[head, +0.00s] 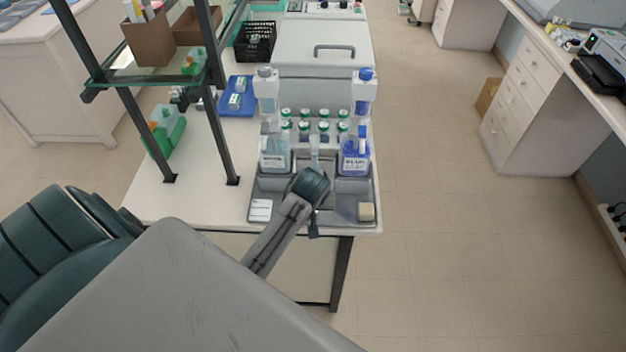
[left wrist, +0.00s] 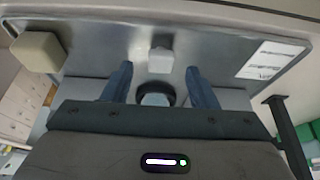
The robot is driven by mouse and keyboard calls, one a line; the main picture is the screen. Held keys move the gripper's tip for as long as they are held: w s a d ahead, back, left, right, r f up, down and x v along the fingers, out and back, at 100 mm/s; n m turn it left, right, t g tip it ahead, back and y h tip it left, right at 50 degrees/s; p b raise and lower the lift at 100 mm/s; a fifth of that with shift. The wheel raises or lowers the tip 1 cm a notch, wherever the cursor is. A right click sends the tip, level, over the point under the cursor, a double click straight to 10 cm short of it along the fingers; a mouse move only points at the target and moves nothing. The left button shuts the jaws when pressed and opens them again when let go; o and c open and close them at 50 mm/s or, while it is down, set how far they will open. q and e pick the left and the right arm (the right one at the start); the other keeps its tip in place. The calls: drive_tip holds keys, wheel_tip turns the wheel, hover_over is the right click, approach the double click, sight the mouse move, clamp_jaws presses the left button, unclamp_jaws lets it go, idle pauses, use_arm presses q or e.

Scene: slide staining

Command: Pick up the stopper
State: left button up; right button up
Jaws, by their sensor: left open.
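My left gripper (head: 315,214) is over the front middle of the grey tray (head: 340,212), pointing down. In the left wrist view its two fingers (left wrist: 160,72) are apart with a gap between them. A small pale block-like piece (left wrist: 160,59) lies on the tray just beyond the fingertips, in line with the gap; it may be the stopper, but I cannot tell for sure. A round item with a dark rim and pale centre (left wrist: 156,97) shows between the fingers, partly hidden by the gripper body. My right gripper is in neither view.
A clear bottle (head: 275,150) and a blue bottle (head: 355,150) stand behind the gripper. A beige block (head: 366,211) is at the tray's right front corner and a white label (head: 260,210) at its left. Several green-capped vials (head: 323,127) stand behind. A black-framed shelf (head: 222,110) rises left.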

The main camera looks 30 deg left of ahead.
use_arm(q)
drive_tip(key=shift+x, duration=1.3)
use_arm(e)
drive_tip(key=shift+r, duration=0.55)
use_arm(q)
drive_tip(key=c, duration=1.1)
drive_tip(key=shift+r, duration=0.2)
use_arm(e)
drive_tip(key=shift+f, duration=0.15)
